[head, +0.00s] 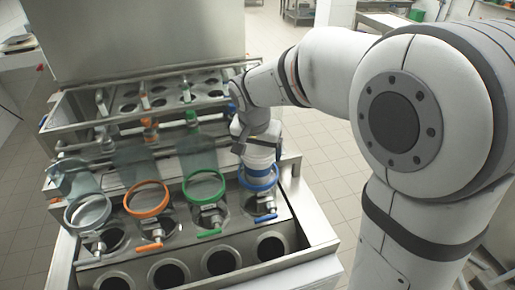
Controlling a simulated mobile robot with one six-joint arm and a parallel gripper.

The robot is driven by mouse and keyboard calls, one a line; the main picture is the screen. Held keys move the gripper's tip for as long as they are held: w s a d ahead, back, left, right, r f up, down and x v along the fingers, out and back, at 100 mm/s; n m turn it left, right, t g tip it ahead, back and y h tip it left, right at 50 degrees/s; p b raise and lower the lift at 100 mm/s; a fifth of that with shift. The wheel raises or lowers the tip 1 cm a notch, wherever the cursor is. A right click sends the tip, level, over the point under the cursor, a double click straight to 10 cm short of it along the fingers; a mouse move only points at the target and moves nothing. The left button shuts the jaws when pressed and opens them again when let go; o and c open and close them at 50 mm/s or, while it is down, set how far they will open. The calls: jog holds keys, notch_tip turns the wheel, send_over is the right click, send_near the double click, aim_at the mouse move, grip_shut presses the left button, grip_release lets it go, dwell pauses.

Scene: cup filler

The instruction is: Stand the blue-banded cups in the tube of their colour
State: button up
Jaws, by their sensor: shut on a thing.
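My gripper (258,158) points down at the right end of the machine's row of coloured rings, over the blue-ringed tube (258,187). It is shut on a cup with a blue band (259,171), just above or inside the blue ring. The gripper hides most of the cup, and I cannot tell how deep it sits. The green-ringed tube (204,186), orange-ringed tube (146,199) and grey-ringed tube (87,213) stand to the left, with clear bodies.
Small coloured lever handles sit in front of the rings, including a blue one (265,218) and a green one (209,233). A row of dark round holes (220,262) lies along the front. A metal rack (130,116) with holes stands behind. Floor is free at right.

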jog(key=shift+f, duration=0.25)
jog(key=shift+f+b, duration=0.15)
jog(key=shift+b, duration=0.15)
jog(key=o, duration=0.8)
jog(key=b+v, duration=0.1)
jog(key=v, duration=1.1)
jog(key=shift+s+r+b, duration=0.1)
jog(key=shift+r+b, duration=0.15)
jog(key=shift+b, duration=0.15)
jog(key=s+d+f+n, duration=0.1)
jog(key=s+d+f, duration=0.2)
jog(key=s+d, duration=0.2)
jog(key=s+d+f+n, duration=0.1)
jog(key=s+d+f, duration=0.3)
jog(key=s, duration=0.2)
jog(key=s+d+f+n+y, duration=0.1)
jog(key=s+d+f, duration=0.3)
jog(key=s+d, duration=0.1)
jog(key=shift+s+d+n+t, duration=0.3)
jog(key=shift+s, duration=0.2)
